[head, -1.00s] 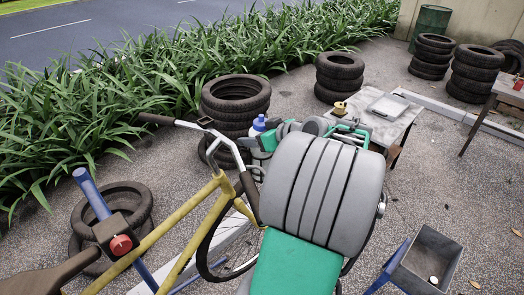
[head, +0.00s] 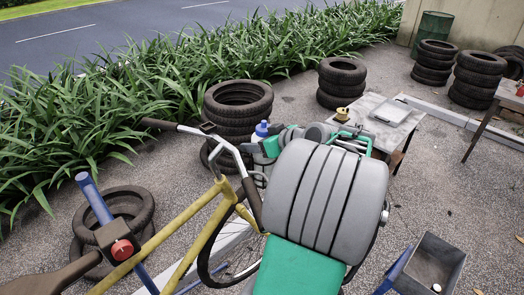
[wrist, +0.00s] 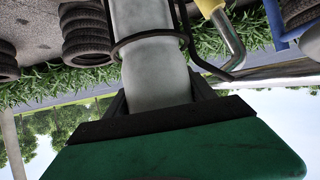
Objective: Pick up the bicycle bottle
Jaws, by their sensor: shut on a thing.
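The bicycle bottle (head: 262,129) has a blue cap and a pale body, and stands near the bicycle in the head view. My gripper (head: 268,148) is at its upper part and hides some of it. In the wrist view the pale grey bottle body (wrist: 150,75) runs between the dark fingers of my gripper (wrist: 160,98), which are shut on it. A thin dark ring (wrist: 150,40) passes around the bottle there. I cannot tell whether the bottle's base rests on anything.
The yellow bicycle frame (head: 158,238) is clamped in a blue stand (head: 95,200) at the left. Tyre stacks (head: 238,112) stand behind. A low table (head: 375,112) with a pale case is beyond my arm. A grey bin (head: 432,262) is at lower right.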

